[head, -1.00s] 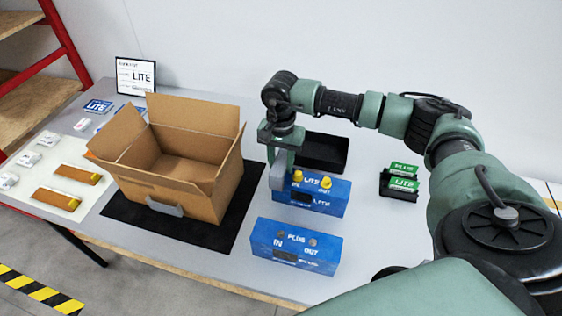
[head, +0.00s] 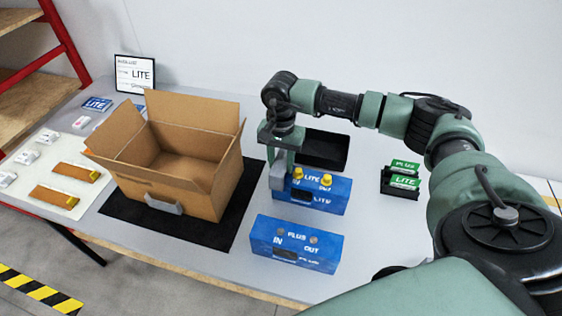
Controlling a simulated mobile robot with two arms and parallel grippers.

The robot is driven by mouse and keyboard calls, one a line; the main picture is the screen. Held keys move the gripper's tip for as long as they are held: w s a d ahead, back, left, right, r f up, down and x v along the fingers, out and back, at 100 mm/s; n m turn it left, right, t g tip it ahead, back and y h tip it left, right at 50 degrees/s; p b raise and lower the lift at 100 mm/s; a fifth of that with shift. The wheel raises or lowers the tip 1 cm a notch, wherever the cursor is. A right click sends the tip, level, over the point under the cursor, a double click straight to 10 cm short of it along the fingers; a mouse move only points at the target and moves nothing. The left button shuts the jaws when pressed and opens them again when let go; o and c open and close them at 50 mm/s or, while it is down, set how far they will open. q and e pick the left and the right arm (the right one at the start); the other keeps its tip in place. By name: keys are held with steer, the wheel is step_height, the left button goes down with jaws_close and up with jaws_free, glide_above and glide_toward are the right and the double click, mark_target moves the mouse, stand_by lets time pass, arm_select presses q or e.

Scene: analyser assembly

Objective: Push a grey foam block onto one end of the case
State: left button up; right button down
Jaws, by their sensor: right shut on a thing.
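The blue LITE case (head: 325,194), with two yellow caps on top, stands on the grey table. My right gripper (head: 279,160) points down at the left end of this case. It is shut on a grey piece (head: 277,178), which looks like the foam block, at that end. The fingers and the block overlap in the picture, so I cannot tell how far the block is seated. A second blue case marked PLUS (head: 296,246) stands in front, with no yellow caps on it. My left gripper is not in view.
An open cardboard box (head: 172,180) stands on a black mat (head: 225,222) to the left. A black tray (head: 322,150) lies behind the LITE case. Green cards (head: 404,180) stand in a black holder to the right. A sign (head: 135,72) stands at the back left.

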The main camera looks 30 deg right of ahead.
steer(key=shift+f+b, duration=0.3)
steer(key=shift+f, duration=0.1)
stand_by(0.4)
steer(key=c, duration=0.9)
jaws_free()
steer(key=shift+o, duration=0.2)
steer(key=shift+r+p, duration=1.85)
steer(key=shift+r, duration=1.7)
